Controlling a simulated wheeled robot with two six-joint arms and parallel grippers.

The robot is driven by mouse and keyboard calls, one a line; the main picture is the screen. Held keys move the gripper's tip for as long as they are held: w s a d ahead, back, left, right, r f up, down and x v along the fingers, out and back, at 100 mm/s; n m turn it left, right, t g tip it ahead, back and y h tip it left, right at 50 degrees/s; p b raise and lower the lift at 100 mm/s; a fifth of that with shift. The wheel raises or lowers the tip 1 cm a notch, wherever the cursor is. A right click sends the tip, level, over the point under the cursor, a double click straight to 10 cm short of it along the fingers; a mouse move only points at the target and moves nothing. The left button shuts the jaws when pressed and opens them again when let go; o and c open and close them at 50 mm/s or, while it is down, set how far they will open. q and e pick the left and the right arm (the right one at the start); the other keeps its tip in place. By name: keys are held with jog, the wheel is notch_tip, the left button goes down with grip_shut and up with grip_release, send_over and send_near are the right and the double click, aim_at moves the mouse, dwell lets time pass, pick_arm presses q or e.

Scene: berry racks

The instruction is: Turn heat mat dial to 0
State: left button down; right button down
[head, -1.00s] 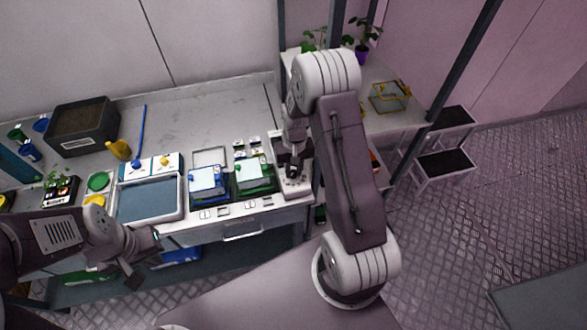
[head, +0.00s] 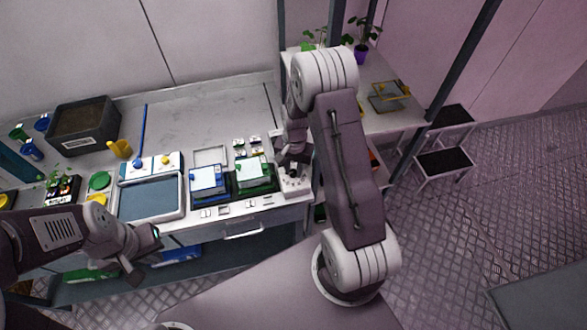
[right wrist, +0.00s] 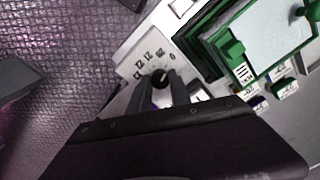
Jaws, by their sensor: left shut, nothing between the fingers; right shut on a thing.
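The heat mat dial (right wrist: 160,77) is a small black knob on a white control panel (right wrist: 130,55), in the right wrist view. Numbers curve around it, with 0 at the upper right end. A pale mark on the knob points up and right, roughly toward the 0; its exact setting is hard to read. My right gripper (right wrist: 168,88) is shut on the dial, its fingers hiding the lower side. In the head view, my right gripper (head: 282,163) is over the white control box (head: 295,186). My left gripper (head: 140,272) is shut and empty in front of the bench.
A green tray (head: 256,187) and a blue tray (head: 207,195) stand left of the control box. Further left are a grey-blue mat tray (head: 182,208), a yellow watering can (head: 120,149) and a dark soil bin (head: 62,112). A rack post stands close right.

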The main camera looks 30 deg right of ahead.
aim_at(294, 172)
dwell(0.3)
jog(key=c, duration=1.2)
grip_release()
notch_tip(294, 172, up, 9)
jog(key=shift+d+f, duration=0.1)
